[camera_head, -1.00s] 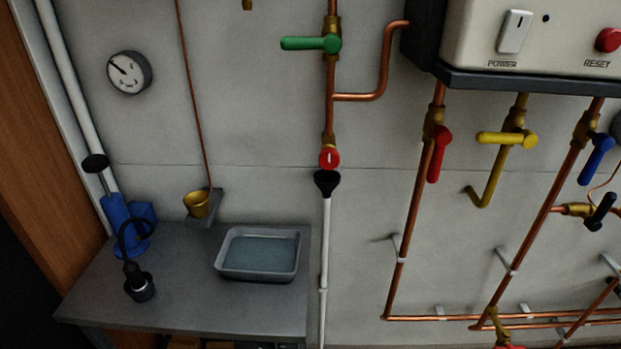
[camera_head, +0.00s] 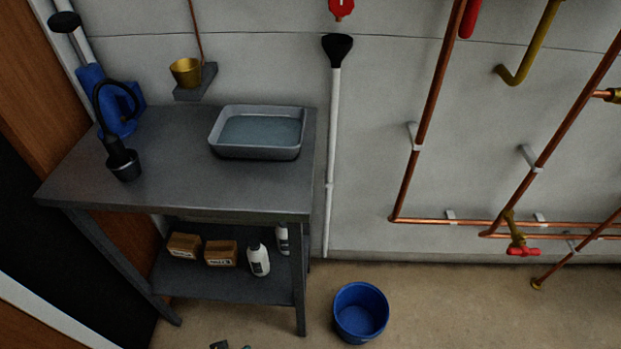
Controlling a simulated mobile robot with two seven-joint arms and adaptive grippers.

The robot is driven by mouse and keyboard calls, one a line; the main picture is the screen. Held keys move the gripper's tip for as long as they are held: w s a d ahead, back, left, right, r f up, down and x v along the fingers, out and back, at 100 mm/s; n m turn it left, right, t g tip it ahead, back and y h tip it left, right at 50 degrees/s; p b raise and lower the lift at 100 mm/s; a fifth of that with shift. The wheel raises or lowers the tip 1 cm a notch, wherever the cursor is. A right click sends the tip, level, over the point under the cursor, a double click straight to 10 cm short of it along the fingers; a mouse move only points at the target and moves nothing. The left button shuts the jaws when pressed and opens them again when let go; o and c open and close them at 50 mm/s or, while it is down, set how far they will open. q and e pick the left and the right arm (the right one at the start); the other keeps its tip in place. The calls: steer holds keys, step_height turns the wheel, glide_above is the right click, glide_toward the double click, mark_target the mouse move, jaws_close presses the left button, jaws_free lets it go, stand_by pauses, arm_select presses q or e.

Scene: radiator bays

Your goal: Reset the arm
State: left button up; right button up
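The grey workbench (camera_head: 180,190) stands at the left against the wall. A grey tray (camera_head: 258,151) of what looks like water sits on its top.
A blue bucket (camera_head: 361,312) stands on the floor right of the bench. The lower shelf (camera_head: 200,279) holds boxes (camera_head: 184,245) and white bottles (camera_head: 259,260). Copper pipes (camera_head: 437,100) and a red-handled valve (camera_head: 522,251) line the wall at right. The floor at lower right is clear.

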arm_select(q)
steer(key=s+a+f+b, duration=0.1)
steer(key=s+f+b, duration=0.15)
steer(key=f, duration=0.55)
steer(key=s+a+f+b, duration=0.1)
steer(key=s+f+b, duration=0.15)
steer(key=f, duration=0.55)
arm_select(e)
steer(key=w+f+t, duration=0.1)
steer(key=w+f, duration=0.4)
steer(key=w, duration=0.1)
arm_select(q)
steer(key=s+r+g+p, duration=0.2)
steer(key=s+r+p, duration=0.3)
steer(key=s+p, duration=0.2)
steer(key=s+r+g+p, duration=0.1)
steer(key=s+r+p, duration=0.4)
steer(key=s, duration=0.5)
steer(key=shift+s+a+r+g+p, duration=0.15)
steer(key=shift+a+r+g+p, duration=0.2)
steer(key=shift+p, duration=0.9)
arm_select(e)
steer(key=s+r+g, duration=0.2)
steer(key=s+r, duration=0.3)
steer(key=s, duration=0.4)
steer(key=s+r+g, duration=0.2)
steer(key=s+r, duration=0.3)
steer(key=s, duration=0.4)
steer(key=shift+s+d, duration=0.2)
steer(key=shift+d, duration=0.2)
